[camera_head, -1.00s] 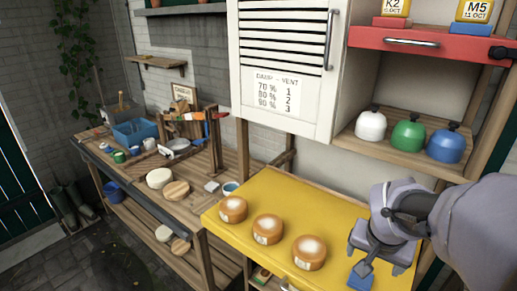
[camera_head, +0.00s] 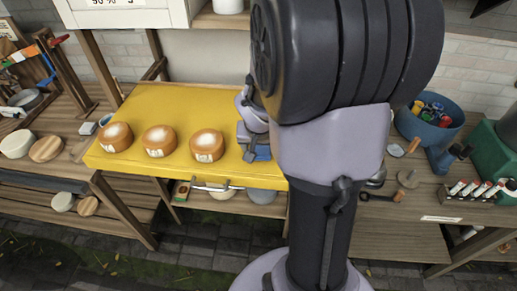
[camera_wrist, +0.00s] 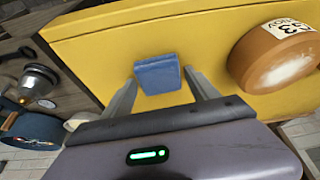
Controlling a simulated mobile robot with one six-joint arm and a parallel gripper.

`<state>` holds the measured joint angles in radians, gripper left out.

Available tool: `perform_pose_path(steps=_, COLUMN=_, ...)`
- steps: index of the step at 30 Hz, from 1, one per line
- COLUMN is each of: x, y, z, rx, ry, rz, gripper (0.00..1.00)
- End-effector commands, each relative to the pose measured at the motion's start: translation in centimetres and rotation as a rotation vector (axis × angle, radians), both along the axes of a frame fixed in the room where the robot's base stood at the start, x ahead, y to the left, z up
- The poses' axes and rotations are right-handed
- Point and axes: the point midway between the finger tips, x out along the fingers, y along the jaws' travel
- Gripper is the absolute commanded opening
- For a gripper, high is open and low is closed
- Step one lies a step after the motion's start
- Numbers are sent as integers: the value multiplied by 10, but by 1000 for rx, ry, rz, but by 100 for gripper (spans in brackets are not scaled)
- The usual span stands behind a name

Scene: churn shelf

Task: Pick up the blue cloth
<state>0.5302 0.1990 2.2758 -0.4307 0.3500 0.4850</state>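The blue cloth (camera_wrist: 157,75) is a small folded block on the yellow tabletop (camera_wrist: 110,45), close to its edge. In the wrist view my gripper (camera_wrist: 160,80) is open, with one finger on each side of the cloth and a gap beside it. In the head view my arm hides most of my gripper (camera_head: 250,140). Part of the cloth (camera_head: 260,153) shows just below it, near the front edge of the yellow top. I cannot tell how far the fingertips are above the surface.
Several round, orange-brown cheeses stand along the yellow top; the nearest one (camera_head: 207,145) is left of my gripper. It fills the right of the wrist view (camera_wrist: 278,58). A blue tub (camera_head: 430,122) stands on the right-hand bench. The back of the yellow top is clear.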

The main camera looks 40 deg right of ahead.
Motion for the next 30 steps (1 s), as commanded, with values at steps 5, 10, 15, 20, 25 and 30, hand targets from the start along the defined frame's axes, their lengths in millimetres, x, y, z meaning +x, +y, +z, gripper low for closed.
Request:
perform_pose_path(steps=5, x=0, y=0, z=0, rx=0, ry=0, rz=0, gripper=31)
perform_pose_path(steps=10, x=0, y=0, z=0, rx=0, ry=0, rz=0, gripper=17)
perform_pose_path(steps=15, x=0, y=0, z=3, rx=0, ry=0, rz=0, gripper=17)
perform_pose_path(steps=20, x=0, y=0, z=20, rx=-1, ry=-1, rz=0, gripper=17)
perform_pose_path(steps=25, x=-4, y=5, z=38, rx=0, ry=0, rz=1, gripper=17)
perform_pose_path(steps=30, x=-29, y=34, z=40, rx=-1, ry=-2, rz=4, gripper=17)
